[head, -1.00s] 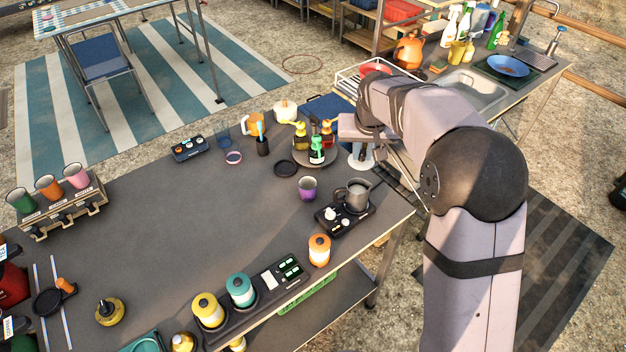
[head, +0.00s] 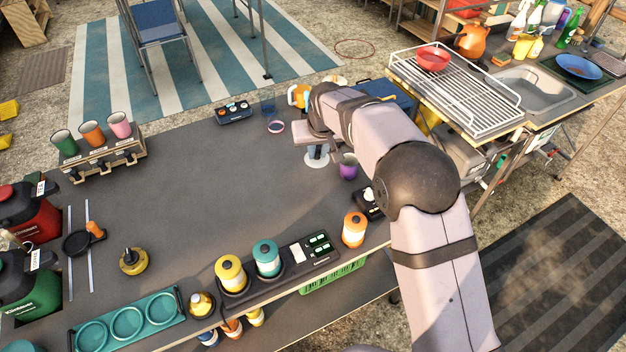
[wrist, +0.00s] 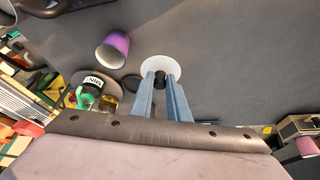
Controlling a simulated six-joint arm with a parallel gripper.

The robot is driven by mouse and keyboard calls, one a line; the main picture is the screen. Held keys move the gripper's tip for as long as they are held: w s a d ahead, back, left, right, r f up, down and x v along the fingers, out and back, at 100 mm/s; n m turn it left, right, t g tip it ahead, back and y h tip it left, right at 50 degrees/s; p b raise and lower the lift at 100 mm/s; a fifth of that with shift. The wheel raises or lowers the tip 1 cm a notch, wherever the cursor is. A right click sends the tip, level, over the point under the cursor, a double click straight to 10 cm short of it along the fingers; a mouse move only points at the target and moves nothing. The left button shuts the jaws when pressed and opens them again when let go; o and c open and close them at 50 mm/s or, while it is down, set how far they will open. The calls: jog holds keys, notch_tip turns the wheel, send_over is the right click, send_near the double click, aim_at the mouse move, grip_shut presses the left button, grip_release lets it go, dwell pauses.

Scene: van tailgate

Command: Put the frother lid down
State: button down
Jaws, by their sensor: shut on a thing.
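The frother lid is a white disc with a black knob. In the wrist view the lid (wrist: 152,66) is between the fingertips of my gripper (wrist: 160,80), which is shut on the knob. In the head view the white lid (head: 316,160) shows under my gripper (head: 317,150), left of the purple cup (head: 348,170). I cannot tell whether the lid touches the tabletop or hangs just above it. The frother's black base (head: 367,203) is partly hidden by my arm, and its jug is not visible in the head view.
The dark tabletop (head: 220,190) is broadly clear to the left of the lid. The purple cup also stands close by in the wrist view (wrist: 113,48). A round tray with bottles (wrist: 92,100) lies beyond it.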

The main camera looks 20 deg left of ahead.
jog(key=shift+w+a+r+n, duration=0.2)
jog(key=shift+a+r, duration=0.1)
jog(key=shift+r, duration=0.2)
jog(key=shift+w+a+r+n, duration=0.2)
jog(key=shift+a+r, duration=0.1)
jog(key=shift+r, duration=0.2)
jog(key=shift+s+n+y, duration=0.15)
jog(key=shift+n+y, duration=0.25)
jog(key=shift+n, duration=0.1)
jog(key=shift+f, duration=0.1)
jog(key=shift+f+p, duration=1.4)
jog(key=shift+f, duration=3.6)
jog(key=shift+f, duration=0.15)
jog(key=c, duration=1.7)
grip_release()
